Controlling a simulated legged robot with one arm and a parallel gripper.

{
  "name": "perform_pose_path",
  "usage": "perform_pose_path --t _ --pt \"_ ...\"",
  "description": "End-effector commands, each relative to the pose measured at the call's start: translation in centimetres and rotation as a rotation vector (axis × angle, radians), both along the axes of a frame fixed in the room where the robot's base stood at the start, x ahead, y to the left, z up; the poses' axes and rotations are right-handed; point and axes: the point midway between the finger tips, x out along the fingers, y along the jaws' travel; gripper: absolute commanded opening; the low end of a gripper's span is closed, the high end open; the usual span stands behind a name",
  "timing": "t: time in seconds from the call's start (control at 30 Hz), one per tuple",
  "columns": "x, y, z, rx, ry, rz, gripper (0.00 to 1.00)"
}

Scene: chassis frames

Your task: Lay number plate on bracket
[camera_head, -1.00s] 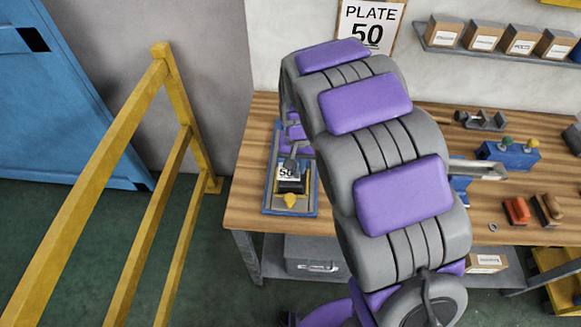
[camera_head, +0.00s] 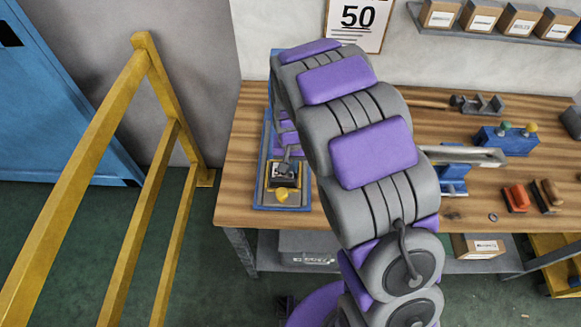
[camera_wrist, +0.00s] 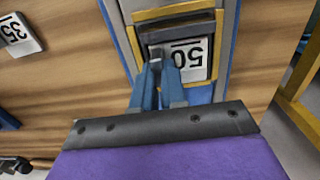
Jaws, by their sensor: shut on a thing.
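The white number plate marked 50 (camera_wrist: 196,52) shows upside down in the wrist view, inside the dark frame of the bracket (camera_wrist: 150,27) with its yellow border. My gripper (camera_wrist: 158,62) has its blue fingers closed at the plate's near left edge. My arm hides part of this base. I cannot tell whether the plate rests fully on the bracket.
A second plate marked 35 (camera_wrist: 18,36) lies on the wooden bench (camera_head: 238,160). A blue block with knobs (camera_head: 507,138) and a red-handled item (camera_head: 516,198) stand to the right. A yellow rail (camera_head: 150,165) is at the left. A poster (camera_head: 358,20) reads 50.

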Motion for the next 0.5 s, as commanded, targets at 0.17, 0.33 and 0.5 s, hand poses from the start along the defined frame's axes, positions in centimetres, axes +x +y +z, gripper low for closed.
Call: perform_pose_path --t 0.17,0.33,0.5 --pt "-0.08 0.08 -1.18 -0.001 0.002 0.0 0.0" --pt "-0.05 0.18 -1.14 -0.002 0.002 0.0 0.0" --pt "-0.04 0.18 -1.31 -0.002 0.002 0.0 0.2"
